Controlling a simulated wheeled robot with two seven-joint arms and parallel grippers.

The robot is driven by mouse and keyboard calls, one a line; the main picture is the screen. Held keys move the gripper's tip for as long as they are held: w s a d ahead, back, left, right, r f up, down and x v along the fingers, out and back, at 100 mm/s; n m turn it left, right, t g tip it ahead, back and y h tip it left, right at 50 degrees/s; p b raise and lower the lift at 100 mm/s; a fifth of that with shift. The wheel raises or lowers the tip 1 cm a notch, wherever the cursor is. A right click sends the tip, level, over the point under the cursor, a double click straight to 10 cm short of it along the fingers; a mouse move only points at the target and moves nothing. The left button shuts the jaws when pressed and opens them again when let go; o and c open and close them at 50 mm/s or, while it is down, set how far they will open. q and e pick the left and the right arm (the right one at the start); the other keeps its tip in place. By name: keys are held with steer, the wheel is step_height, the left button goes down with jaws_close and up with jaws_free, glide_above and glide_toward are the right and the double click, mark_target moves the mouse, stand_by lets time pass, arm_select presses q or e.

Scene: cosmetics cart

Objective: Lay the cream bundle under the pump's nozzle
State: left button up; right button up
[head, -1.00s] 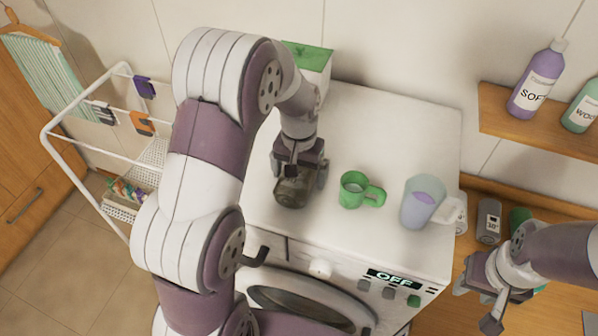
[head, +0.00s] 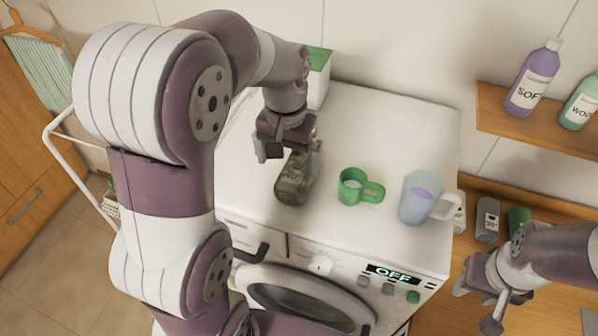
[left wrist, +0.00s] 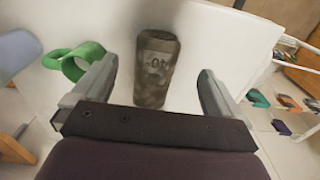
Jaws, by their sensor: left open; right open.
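I see no cream bundle and no pump in these views. A dark grey-brown canister (head: 291,180) stands on the white washing machine top. In the left wrist view this canister (left wrist: 157,68) shows a label that seems to read 40. My left gripper (head: 288,152) is open at the canister's upper left side in the head view. In the wrist view the canister appears between the spread fingers, with gaps on both sides. My right gripper (head: 482,303) is open and empty at the lower right, beside the machine.
A green-topped box (head: 318,78) is behind my left arm. Bottles (head: 532,78) stand on the right shelf. A grey canister (head: 488,220) sits on the wooden counter. The machine's back right top is bare.

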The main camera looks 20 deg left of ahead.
mark_target(292, 178)
arm_select(q)
step_height(292, 178, down, 4)
steer(key=shift+w+r+b, duration=0.1)
steer(key=shift+r+b, duration=0.15)
steer(key=shift+b, duration=0.05)
steer(key=f+p, duration=0.1)
steer(key=w+f+p, duration=0.1)
steer(key=p, duration=0.1)
steer(key=f+p, duration=0.1)
steer(key=shift+w+f, duration=0.25)
steer(key=shift+f, duration=0.1)
step_height(292, 178, down, 3)
steer(key=shift+s+r+p, duration=0.1)
steer(key=shift+p, duration=0.45)
steer(key=shift+f, duration=0.4)
steer(key=shift+w, duration=0.2)
steer(key=c, duration=0.6)
steer(key=shift+r, duration=0.1)
steer(key=c, duration=0.6)
arm_select(e)
steer(key=shift+w+r, duration=0.15)
steer(key=shift+r, duration=0.45)
steer(key=shift+w+r, duration=0.15)
steer(key=shift+r, duration=0.4)
